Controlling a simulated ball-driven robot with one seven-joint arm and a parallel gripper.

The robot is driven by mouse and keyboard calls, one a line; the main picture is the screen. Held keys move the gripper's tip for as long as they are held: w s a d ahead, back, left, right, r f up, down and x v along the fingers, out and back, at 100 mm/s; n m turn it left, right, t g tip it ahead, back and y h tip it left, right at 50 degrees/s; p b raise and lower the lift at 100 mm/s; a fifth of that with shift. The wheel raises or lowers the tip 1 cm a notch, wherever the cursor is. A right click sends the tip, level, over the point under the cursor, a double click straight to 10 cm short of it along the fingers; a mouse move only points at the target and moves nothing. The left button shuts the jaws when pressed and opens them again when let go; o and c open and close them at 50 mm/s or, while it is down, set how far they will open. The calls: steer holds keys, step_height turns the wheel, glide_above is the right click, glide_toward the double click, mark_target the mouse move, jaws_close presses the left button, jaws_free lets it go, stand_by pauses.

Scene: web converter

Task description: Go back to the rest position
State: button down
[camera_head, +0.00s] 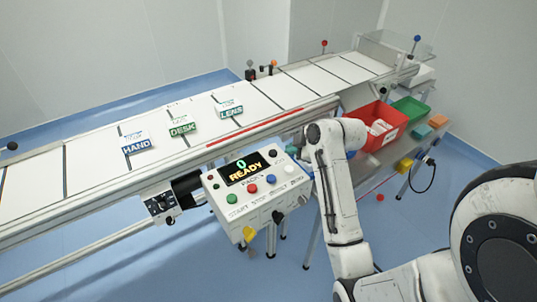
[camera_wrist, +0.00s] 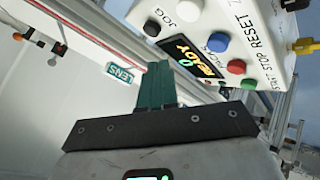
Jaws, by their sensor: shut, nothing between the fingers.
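In the wrist view my gripper (camera_wrist: 156,84) shows as two teal fingers pressed together with nothing between them, ahead of a dark mounting bar. The fingers are beside the control box (camera_wrist: 228,45), which appears upside down there with its several coloured buttons. In the head view the control box (camera_head: 262,187) stands at the front of the conveyor (camera_head: 285,92), and its display reads "0 READY". My white arm is folded up just to the right of the box, and its end hides most of my gripper from the head view.
Packs labelled HAND (camera_head: 137,146), DESK (camera_head: 183,128) and LENS (camera_head: 230,111) lie on the conveyor. A red bin (camera_head: 390,140) with white packs and a green bin (camera_head: 410,109) stand right of my arm. The blue floor (camera_head: 150,265) in front of the conveyor is mostly clear.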

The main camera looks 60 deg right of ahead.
steer(key=a+f, duration=0.1)
steer(key=a, duration=0.3)
steer(key=w+a+f+g+y, duration=0.1)
steer(key=a+f, duration=0.1)
steer(key=a, duration=0.2)
steer(key=a+f+m+y, duration=0.1)
steer(key=a+f, duration=0.1)
steer(key=a, duration=0.2)
steer(key=shift+w+f+g, duration=0.15)
steer(key=shift+w+g, duration=0.15)
steer(key=shift+w, duration=0.1)
steer(key=s+a+f+m+g, duration=0.2)
steer(key=s+a, duration=0.4)
steer(key=a, duration=0.3)
steer(key=s+a+f+m+g+y, duration=0.1)
steer(key=s+a+f+g, duration=0.3)
steer(key=a, duration=0.6)
steer(key=s+m, duration=0.1)
steer(key=s, duration=0.1)
steer(key=shift+s+a, duration=0.2)
steer(key=shift+s, duration=0.15)
